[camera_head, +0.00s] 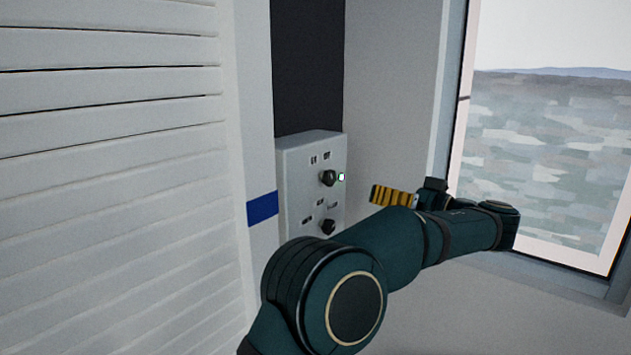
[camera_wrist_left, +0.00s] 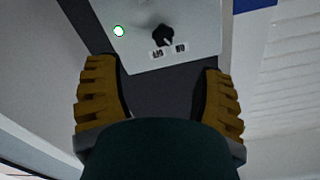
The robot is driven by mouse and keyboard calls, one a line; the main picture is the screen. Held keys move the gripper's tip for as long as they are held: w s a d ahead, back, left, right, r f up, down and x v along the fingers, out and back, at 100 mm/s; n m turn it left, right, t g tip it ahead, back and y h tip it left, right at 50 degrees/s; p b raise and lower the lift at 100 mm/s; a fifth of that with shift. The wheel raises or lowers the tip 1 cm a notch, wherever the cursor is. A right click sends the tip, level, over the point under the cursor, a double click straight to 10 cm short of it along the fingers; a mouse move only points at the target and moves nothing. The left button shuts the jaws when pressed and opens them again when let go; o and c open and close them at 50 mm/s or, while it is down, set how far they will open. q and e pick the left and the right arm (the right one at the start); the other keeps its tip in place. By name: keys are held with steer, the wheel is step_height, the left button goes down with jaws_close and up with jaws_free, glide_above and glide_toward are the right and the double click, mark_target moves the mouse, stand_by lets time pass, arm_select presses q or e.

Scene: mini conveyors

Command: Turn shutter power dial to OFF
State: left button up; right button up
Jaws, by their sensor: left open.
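A pale control box (camera_head: 297,190) on the wall carries two black dials, an upper dial (camera_head: 328,178) and a lower dial (camera_head: 327,227). Small dark labels sit by each dial, too small to read, so I cannot tell which is shutter power. A small bright light (camera_head: 341,177) is beside the upper dial. My left gripper (camera_head: 376,194), with yellow ribbed fingers, is to the right of the box, apart from it. In the left wrist view the box appears inverted, with one dial (camera_wrist_left: 163,35) ahead of the open, empty fingers (camera_wrist_left: 155,70). My right gripper is not in view.
A white slatted shutter (camera_head: 110,130) fills the left side. A blue stripe (camera_head: 262,208) marks the post beside the box. A window (camera_head: 550,130) with a frame is at the right. A dark panel (camera_head: 307,65) is above the box.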

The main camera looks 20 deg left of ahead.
mark_target(332, 181)
arm_select(q)
steer(key=x, duration=0.4)
steer(key=p+x, duration=0.1)
steer(key=x, duration=0.4)
steer(key=r+x, duration=0.1)
steer(key=x, duration=0.3)
steer(key=shift+s+a+f+p, duration=0.1)
steer(key=shift+a+p, duration=0.2)
steer(key=shift+a, duration=0.2)
steer(key=shift+c, duration=0.2)
jaws_close()
